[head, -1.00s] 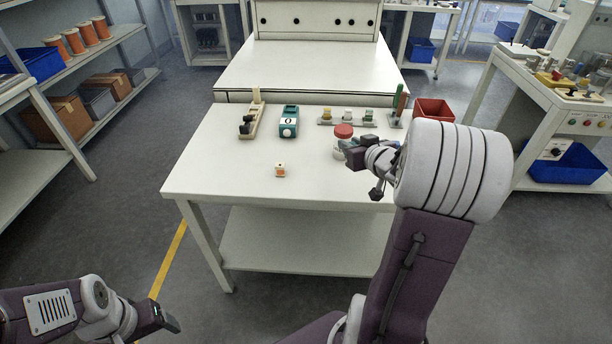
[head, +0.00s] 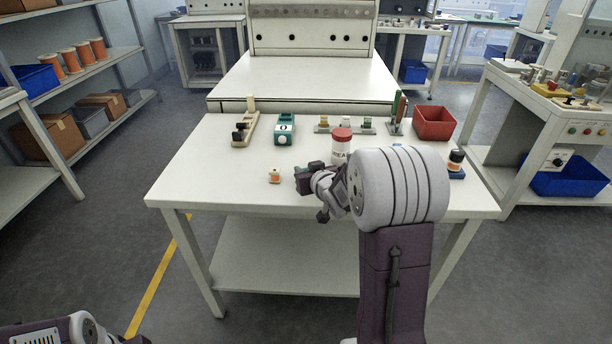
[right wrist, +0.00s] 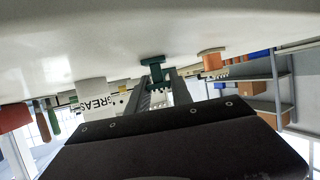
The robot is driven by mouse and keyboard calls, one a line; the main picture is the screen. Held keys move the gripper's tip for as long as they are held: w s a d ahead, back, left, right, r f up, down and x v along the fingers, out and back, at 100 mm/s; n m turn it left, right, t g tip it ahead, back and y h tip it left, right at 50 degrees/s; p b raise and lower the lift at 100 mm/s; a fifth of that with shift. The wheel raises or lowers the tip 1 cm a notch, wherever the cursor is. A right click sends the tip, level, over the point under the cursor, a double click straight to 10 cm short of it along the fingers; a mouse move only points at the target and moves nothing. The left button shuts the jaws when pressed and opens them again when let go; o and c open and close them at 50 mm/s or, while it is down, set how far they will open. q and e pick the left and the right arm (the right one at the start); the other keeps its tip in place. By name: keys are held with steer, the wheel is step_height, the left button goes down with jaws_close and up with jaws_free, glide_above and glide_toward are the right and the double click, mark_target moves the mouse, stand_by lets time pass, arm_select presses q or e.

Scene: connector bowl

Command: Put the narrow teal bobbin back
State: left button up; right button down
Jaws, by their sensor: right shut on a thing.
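My right gripper (head: 303,180) is low over the table, left of the grease jar and just right of a small orange-and-cream bobbin (head: 274,176). In the right wrist view its fingers (right wrist: 158,84) are shut on a teal bobbin (right wrist: 152,72) with wide ends and a thin middle. The bobbin is close to the table surface; I cannot tell whether it touches. In the head view the gripper hides it. My left gripper (head: 136,340) is mostly cut off at the bottom edge, so its jaws are unclear.
A red-lidded grease jar (head: 342,142) stands behind my right gripper. Behind are a cream stand (head: 252,128), a teal counter box (head: 284,130), a row of small pieces (head: 345,125) and a red bin (head: 434,122). A dark bottle (head: 456,160) is at right. The table's front left (head: 200,185) is clear.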

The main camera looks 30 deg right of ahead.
steer(key=shift+r, duration=0.15)
steer(key=c, duration=1.1)
jaws_free()
steer(key=shift+f, duration=0.2)
steer(key=shift+c, duration=0.2)
